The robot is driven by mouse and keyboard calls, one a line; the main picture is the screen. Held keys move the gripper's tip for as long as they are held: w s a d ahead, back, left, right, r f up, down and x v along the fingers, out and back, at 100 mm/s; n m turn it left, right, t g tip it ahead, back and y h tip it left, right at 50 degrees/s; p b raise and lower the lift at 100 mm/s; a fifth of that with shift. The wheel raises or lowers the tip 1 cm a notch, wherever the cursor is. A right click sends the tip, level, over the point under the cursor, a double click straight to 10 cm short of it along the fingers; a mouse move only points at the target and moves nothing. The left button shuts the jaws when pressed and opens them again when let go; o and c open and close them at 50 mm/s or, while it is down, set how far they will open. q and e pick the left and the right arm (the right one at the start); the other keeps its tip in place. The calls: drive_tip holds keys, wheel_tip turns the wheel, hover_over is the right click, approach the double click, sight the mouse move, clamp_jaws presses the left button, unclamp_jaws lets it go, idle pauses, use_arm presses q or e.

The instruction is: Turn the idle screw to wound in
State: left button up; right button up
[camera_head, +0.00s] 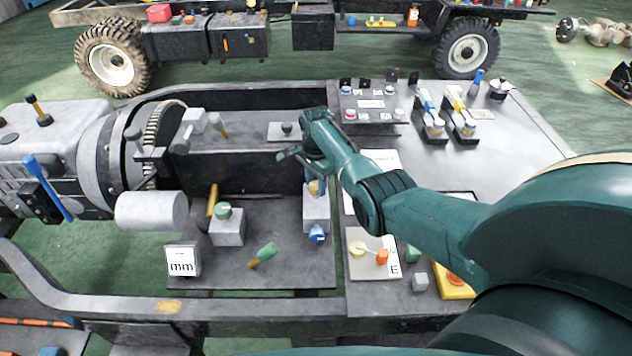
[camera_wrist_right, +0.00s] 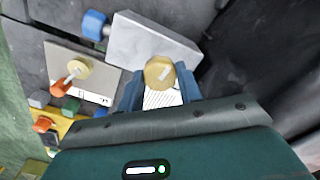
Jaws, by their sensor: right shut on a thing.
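A brass-yellow screw head (camera_wrist_right: 159,72) with a pale mark across its face, apparently the idle screw, stands at a grey block (camera_wrist_right: 150,42). My right gripper (camera_wrist_right: 160,86) is shut on the screw head, a finger on each side. In the head view the right gripper (camera_head: 314,180) reaches down over the grey block (camera_head: 315,212), and its hand hides much of the screw. A blue knob (camera_head: 317,234) sticks out of the block's near side; it also shows in the right wrist view (camera_wrist_right: 95,25). How far the screw is wound cannot be told. My left gripper is not in view.
Another grey block (camera_head: 227,230) with a green knob and a card marked "mm" (camera_head: 183,262) stand left. A dark wall (camera_head: 240,170) rises behind.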

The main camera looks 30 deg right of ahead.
sight(316, 184)
drive_tip(key=shift+m, duration=1.2)
drive_tip(key=o, duration=1)
drive_tip(key=shift+r, duration=0.15)
wheel_tip(316, 184, up, 13)
drive_tip(key=shift+b, duration=0.3)
